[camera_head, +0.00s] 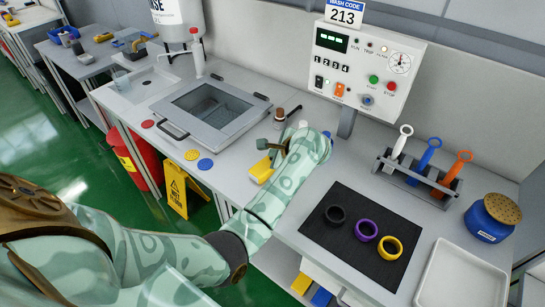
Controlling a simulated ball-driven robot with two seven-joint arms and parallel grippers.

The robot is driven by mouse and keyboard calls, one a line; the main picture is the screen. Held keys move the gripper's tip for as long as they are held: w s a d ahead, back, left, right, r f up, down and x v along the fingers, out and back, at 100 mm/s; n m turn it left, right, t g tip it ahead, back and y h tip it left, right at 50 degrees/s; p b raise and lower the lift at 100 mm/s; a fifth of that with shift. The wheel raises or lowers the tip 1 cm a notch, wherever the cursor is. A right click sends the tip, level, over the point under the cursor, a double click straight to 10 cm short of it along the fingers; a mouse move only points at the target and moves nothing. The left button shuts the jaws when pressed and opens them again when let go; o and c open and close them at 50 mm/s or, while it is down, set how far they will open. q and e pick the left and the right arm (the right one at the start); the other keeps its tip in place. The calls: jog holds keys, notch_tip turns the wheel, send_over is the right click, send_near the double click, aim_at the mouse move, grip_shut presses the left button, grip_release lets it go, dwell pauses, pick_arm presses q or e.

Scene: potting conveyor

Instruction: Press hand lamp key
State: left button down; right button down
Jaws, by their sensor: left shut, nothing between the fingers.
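The white control box (368,65) stands on a post at the back of the bench. It carries a green-lit display (331,40), numbered keys (331,65), a black rocker switch (319,82), an orange switch (339,89), green (373,79), red (390,86) and blue (367,100) buttons and a round dial. Its labels are too small to tell which key is the hand lamp key. My left gripper (268,145) is shut and empty over the bench, left of and below the box, apart from it. My right gripper is out of view.
A yellow item (262,170) and a brown-capped bottle (280,115) are close to my left gripper. A black mat (340,240) with three rings, a tool rack (418,180) and a blue pot (490,220) stand right.

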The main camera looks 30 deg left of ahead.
pick_arm(q)
jog(key=shift+r, duration=0.6)
notch_tip(320, 180, up, 6)
jog(key=p, duration=0.3)
